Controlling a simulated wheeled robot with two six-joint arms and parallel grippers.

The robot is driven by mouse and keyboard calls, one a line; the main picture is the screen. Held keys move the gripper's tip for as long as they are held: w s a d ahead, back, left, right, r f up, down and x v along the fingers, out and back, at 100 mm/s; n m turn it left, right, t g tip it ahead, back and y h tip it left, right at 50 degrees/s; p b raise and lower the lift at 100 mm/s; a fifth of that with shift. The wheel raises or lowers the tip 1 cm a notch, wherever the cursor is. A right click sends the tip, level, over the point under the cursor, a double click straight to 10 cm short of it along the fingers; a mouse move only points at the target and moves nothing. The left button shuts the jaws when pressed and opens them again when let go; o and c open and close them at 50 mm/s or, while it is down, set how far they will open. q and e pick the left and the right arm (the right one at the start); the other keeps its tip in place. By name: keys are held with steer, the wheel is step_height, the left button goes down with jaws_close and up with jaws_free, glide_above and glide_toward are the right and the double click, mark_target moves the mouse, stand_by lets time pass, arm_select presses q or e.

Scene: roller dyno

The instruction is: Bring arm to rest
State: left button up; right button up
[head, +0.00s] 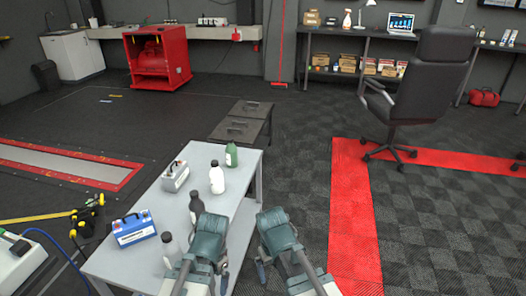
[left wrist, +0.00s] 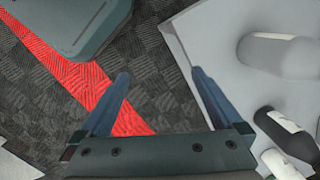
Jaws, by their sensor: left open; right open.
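My left gripper (left wrist: 160,92) is open and empty in the left wrist view, its two blue fingers spread apart. One finger overlaps the edge of the grey table (left wrist: 232,88); the other is over the dark floor. My right gripper (head: 263,270) is open at the bottom of the head view, just right of the table, with nothing seen in it. Both of my arms are bent close together there, and their links hide parts of the grippers.
On the table (head: 150,203) stand a blue battery (head: 135,230), a grey battery (head: 175,176), a green bottle (head: 231,155), a white bottle (head: 217,178), a dark bottle (head: 196,207) and a grey bottle (head: 170,249). An office chair (head: 430,85) stands far right. Floor right of my arms is clear.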

arm_select(q)
steer(key=shift+w+d+r+m+p, duration=0.15)
steer(key=shift+d+r+p, duration=0.15)
steer(key=shift+d, duration=0.35)
steer(key=shift+w+d+r+m+p, duration=0.1)
steer(key=shift+d+r+m+p, duration=0.2)
steer(key=shift+d, duration=0.35)
arm_select(e)
steer(key=shift+w+r, duration=0.65)
steer(key=shift+r, duration=0.05)
arm_select(q)
steer(key=shift+s+a+n, duration=0.1)
steer(key=shift+n, duration=0.15)
arm_select(e)
steer(key=shift+s+f, duration=0.15)
